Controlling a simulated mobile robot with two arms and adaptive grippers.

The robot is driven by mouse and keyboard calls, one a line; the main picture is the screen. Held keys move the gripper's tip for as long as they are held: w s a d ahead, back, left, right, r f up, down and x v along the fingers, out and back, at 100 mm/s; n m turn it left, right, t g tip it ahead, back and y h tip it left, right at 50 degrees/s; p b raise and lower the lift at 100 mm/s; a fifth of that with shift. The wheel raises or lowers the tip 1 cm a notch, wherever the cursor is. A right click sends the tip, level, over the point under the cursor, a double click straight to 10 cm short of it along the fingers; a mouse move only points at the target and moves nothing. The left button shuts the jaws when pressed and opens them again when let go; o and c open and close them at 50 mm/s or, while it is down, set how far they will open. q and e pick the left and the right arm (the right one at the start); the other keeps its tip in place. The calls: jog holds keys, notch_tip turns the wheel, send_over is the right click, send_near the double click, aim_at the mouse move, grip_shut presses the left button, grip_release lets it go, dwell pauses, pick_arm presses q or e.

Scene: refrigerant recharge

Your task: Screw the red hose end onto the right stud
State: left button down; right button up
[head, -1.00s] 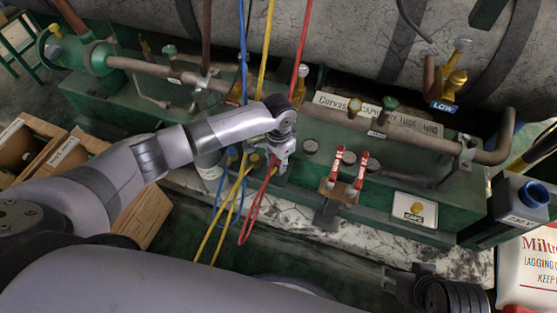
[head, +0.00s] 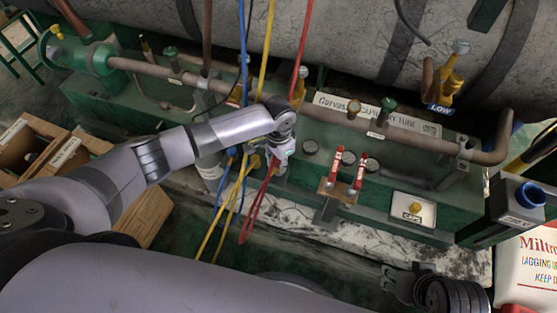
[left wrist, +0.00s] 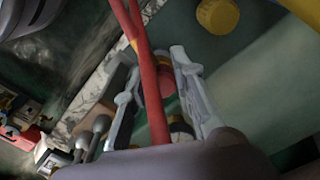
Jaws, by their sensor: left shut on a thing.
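My left gripper (head: 277,160) is over the green unit, left of the two red-handled valves. It is shut on the red hose end (left wrist: 166,82), which shows between the pale fingers in the left wrist view. The red hose (head: 257,206) hangs in a narrow loop below the gripper; another length of it rises to the top of the picture. Two red-handled valves (head: 348,172) stand on a small bracket (head: 333,191). I cannot clearly make out the right stud. My right gripper (head: 396,279) is dark, low at the right and apart from the unit; its jaws are unclear.
Blue (head: 231,162) and yellow (head: 236,195) hoses hang close to the left of my left gripper. A long pipe (head: 440,146) runs along the unit. A yellow knob on a white plate (head: 411,221) is right of the valves. Wooden boxes (head: 62,160) stand at left.

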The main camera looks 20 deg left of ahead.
pick_arm(q)
jog(key=shift+f+b, duration=0.45)
jog(key=shift+f, duration=0.55)
dwell(0.7)
jog(key=shift+r+m+p, duration=0.15)
jog(key=shift+m+p, duration=0.2)
jog(key=shift+m, duration=1.45)
